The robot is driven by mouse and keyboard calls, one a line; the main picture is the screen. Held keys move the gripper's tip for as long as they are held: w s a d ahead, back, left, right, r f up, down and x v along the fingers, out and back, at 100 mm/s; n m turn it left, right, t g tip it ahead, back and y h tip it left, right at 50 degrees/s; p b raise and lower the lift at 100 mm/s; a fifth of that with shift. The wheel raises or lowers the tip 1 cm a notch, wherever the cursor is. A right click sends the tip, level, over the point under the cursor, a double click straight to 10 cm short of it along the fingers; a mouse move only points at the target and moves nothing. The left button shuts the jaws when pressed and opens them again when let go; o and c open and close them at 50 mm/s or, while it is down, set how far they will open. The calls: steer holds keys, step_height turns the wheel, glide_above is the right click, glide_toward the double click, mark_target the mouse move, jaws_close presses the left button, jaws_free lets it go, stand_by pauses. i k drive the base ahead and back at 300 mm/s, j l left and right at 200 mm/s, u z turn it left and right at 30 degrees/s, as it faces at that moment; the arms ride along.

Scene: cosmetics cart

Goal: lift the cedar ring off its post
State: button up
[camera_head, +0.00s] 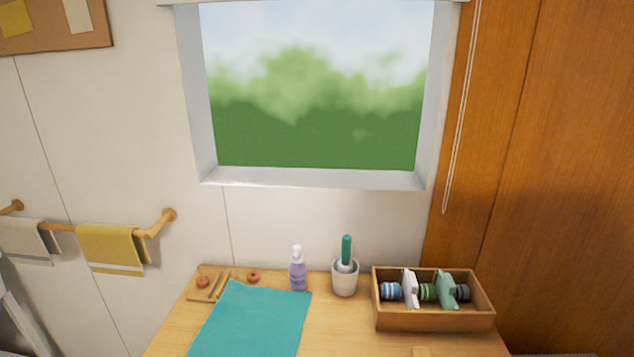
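Two small reddish-brown round pieces sit at the back left of the wooden cart top (345,325). One round piece (202,282) is at the left beside a small wooden stand (211,290) with thin slanted bars. The other round piece (253,277) is to the right of that stand, near the back edge. Either could be the cedar ring; they are too small to tell, and I cannot make out a post through them. My gripper is not in view.
A teal cloth (250,322) lies in front of them. A lilac pump bottle (298,272), a white cup (344,279) with a green-handled item, and a wooden box (433,318) of rolls stand rightward. Behind is the wall with a window (315,90); a towel rail (160,226) is at left.

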mark_target(205, 283)
steer(key=i+j, duration=0.15)
steer(key=j, duration=0.4)
steer(key=i+j, duration=0.15)
steer(key=j, duration=0.4)
steer(key=i+j, duration=0.15)
steer(key=j, duration=0.4)
steer(key=i+j, duration=0.15)
steer(key=j, duration=0.35)
steer(key=i+j, duration=0.15)
steer(key=j, duration=0.4)
steer(key=i+j, duration=0.15)
steer(key=j, duration=0.4)
steer(key=i+j, duration=0.15)
steer(key=j, duration=0.4)
steer(key=i+j, duration=0.15)
steer(key=j, duration=0.4)
steer(key=i+z, duration=0.05)
